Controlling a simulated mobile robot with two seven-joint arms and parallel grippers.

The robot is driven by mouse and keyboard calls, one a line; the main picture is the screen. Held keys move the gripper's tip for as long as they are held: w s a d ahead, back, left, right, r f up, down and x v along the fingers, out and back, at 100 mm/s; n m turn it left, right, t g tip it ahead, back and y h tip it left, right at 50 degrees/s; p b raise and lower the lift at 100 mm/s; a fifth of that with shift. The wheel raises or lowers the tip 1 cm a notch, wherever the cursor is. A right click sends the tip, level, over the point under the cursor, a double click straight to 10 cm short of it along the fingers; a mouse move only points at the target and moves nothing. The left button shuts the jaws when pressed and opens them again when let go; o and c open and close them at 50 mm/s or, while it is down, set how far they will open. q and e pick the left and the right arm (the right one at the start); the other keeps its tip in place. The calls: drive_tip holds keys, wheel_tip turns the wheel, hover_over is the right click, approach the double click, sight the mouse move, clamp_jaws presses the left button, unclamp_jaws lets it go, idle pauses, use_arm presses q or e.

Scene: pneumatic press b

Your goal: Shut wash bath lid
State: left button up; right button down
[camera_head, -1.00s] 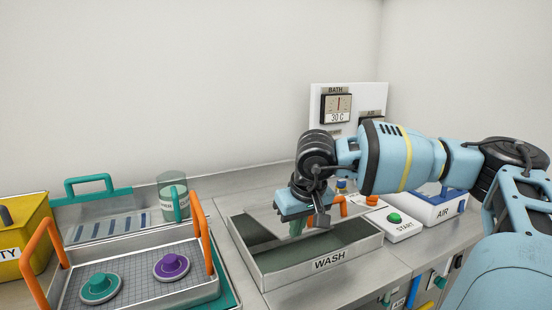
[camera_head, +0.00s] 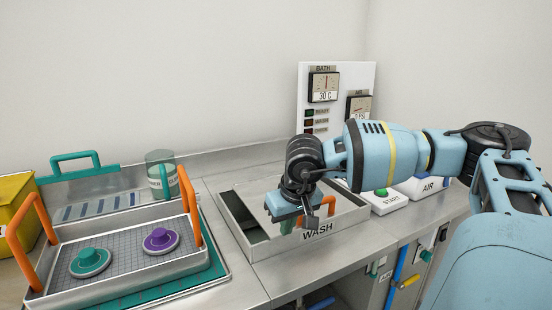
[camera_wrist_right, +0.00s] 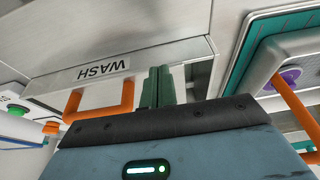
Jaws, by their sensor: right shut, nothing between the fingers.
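The wash bath (camera_head: 269,246) is a steel basin with a WASH label on its front wall. Its lid (camera_head: 255,196) is a light grey panel over most of the basin; a dark gap shows at the left. The lid's orange handle (camera_head: 331,205) is partly hidden behind my right gripper (camera_head: 288,226). In the right wrist view the U-shaped handle (camera_wrist_right: 128,98) shows near the WASH label. My right gripper's green fingers (camera_wrist_right: 157,86) are shut and empty beside the handle, over the bath's front; contact with the lid cannot be told. My left gripper is not in view.
A tray (camera_head: 120,277) with orange handles holds a teal and a purple knobbed part at the left. A clear cup (camera_head: 160,176) stands behind it. The START button box (camera_head: 388,203) and AIR box (camera_head: 428,188) stand right of the bath, gauge panel (camera_head: 338,85) behind.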

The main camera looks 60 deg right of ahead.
drive_tip(key=s+a+r+p, duration=0.3)
drive_tip(key=s+r, duration=0.3)
drive_tip(key=r, duration=0.3)
drive_tip(key=shift+s+a+r, duration=0.15)
drive_tip(key=shift+a+r, duration=0.05)
drive_tip(key=shift+r, duration=0.2)
